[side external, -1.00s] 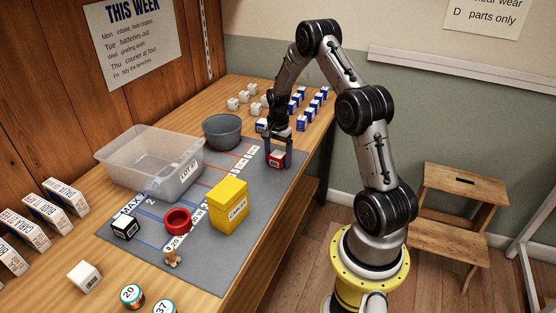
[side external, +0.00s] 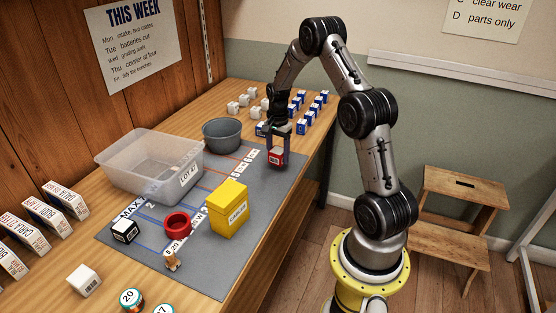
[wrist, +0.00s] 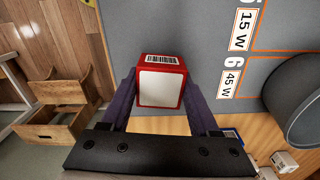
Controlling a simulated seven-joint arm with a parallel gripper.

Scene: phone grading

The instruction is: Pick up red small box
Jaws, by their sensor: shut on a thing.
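The red small box (side external: 276,156) has a white panel and a barcode label. My gripper (side external: 277,150) is shut on it, pointing down near the far right part of the grey mat (side external: 247,247). In the wrist view the red small box (wrist: 161,82) sits between the two dark fingers of my gripper (wrist: 162,90), its white face and barcode showing. The box looks slightly raised off the mat, though its underside is hidden.
A grey bowl (side external: 222,135), a clear bin (side external: 150,172), a yellow box (side external: 228,208), a red ring (side external: 177,224) and a black-and-white box (side external: 125,231) stand on or by the mat. Several blue and white small boxes are behind my gripper. The mat's near right part is clear.

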